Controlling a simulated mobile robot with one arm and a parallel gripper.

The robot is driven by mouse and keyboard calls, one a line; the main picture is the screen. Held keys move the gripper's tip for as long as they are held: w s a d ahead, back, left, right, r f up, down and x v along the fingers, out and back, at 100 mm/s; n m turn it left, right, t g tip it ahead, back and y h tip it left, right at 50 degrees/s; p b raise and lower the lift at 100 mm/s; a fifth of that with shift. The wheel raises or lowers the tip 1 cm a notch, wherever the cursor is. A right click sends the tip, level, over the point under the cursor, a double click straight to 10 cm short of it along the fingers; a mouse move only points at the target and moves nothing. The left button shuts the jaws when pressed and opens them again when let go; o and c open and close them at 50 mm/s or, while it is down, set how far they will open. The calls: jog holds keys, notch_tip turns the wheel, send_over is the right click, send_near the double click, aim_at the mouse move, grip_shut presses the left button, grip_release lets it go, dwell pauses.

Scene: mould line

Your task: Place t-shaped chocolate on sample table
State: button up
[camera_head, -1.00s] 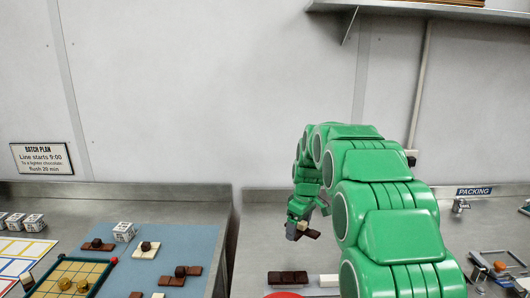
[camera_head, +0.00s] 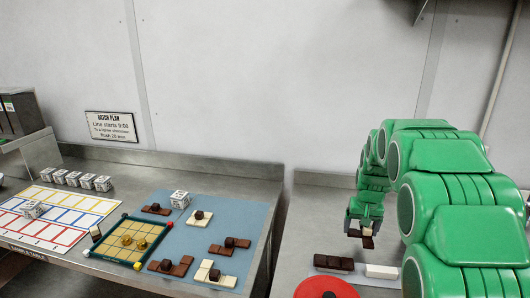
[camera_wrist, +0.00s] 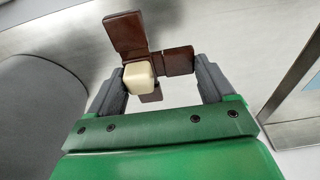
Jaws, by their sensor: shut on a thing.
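My gripper (camera_head: 365,222) is shut on the T-shaped chocolate (camera_head: 368,240), a dark brown piece with a cream cube on it, at the right of the head view. In the wrist view the chocolate (camera_wrist: 178,61) sits between the two grey fingertips of my gripper (camera_wrist: 160,80), and its cream cube (camera_wrist: 138,76) faces the camera. The gripper is above the right-hand counter. The steel table (camera_head: 215,172) on the left, with a partly readable "TABLE" label on its front edge, appears to be the sample table.
The left table bears a blue mat (camera_head: 258,222) with several brown and cream chocolates, a framed grid board (camera_head: 112,257), a coloured chart (camera_head: 18,206) and several printed cubes. A gap separates the two counters. A dark bar (camera_head: 333,262), a white block (camera_head: 381,271) and a red disc (camera_head: 325,288) are below my gripper.

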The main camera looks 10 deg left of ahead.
jog(key=s+a+r+m, duration=0.1)
jog(key=s+a+m, duration=0.15)
jog(key=a, duration=0.55)
jog(key=s+a+r+m+h, duration=0.1)
jog(key=a+m, duration=0.3)
jog(key=a, duration=0.5)
jog(key=s+a+r+m, duration=0.2)
jog(key=a+m, duration=0.1)
jog(key=a, duration=0.5)
jog(key=s+a+r+m+g, duration=0.15)
jog(key=s+a+m, duration=0.25)
jog(key=s+a, duration=0.45)
jog(key=s+a+r+m, duration=0.2)
jog(key=s+a+m, duration=0.35)
jog(key=a, duration=0.55)
jog(key=n, duration=0.1)
send_over(194, 246)
jog(key=shift+h, duration=0.4)
jog(key=shift+a+f, duration=0.2)
jog(key=shift+f, duration=4.55)
jog(key=shift+w+f, duration=0.1)
jog(key=shift+f, duration=0.1)
jog(key=shift+a+f, duration=0.1)
jog(key=shift+f, duration=1.5)
